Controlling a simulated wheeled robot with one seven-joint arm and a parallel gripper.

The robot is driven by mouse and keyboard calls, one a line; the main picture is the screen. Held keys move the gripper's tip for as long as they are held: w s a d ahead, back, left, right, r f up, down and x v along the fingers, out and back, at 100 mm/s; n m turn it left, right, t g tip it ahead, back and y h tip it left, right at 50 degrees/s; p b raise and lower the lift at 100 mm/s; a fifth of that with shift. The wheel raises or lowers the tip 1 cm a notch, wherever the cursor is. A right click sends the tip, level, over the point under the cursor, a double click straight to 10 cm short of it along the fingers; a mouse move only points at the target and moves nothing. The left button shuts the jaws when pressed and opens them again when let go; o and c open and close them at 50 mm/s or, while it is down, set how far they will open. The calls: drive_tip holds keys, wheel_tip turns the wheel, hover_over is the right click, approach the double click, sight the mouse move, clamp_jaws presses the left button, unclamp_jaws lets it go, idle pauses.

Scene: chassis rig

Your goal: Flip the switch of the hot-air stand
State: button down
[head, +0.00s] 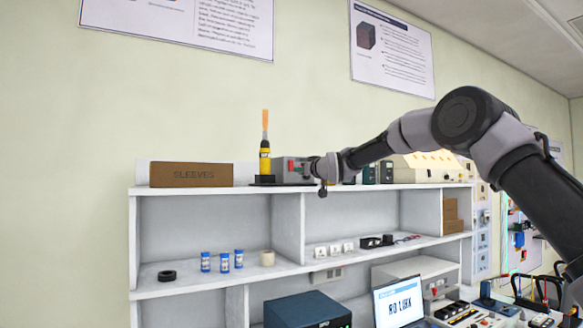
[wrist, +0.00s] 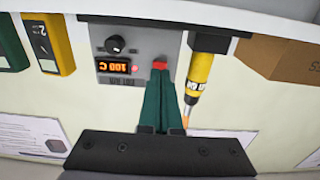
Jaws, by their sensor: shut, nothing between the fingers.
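The hot-air stand (head: 281,170) is a grey box on top of the shelf unit, with a yellow hot-air tool (head: 265,158) upright beside it. In the wrist view, which is upside down, the stand's front (wrist: 122,45) shows a black knob (wrist: 115,44), a lit orange display (wrist: 113,66) reading 100 C and a red switch (wrist: 160,63). My gripper (wrist: 160,70) is shut and empty, its green fingertips at the switch and partly covering it. I cannot tell whether they touch. In the head view, my gripper (head: 307,168) is in front of the stand's right part.
A brown SLEEVES box (head: 191,175) stands left of the tool. Yellow and green meters (wrist: 48,44) stand on the stand's other side. Lower shelves hold blue cans (head: 224,262) and small parts. A laptop (head: 399,302) sits lower right.

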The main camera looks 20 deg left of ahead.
sight(292, 170)
drive_tip(key=shift+x, duration=1.7)
drive_tip(key=v, duration=0.8)
idle(0.3)
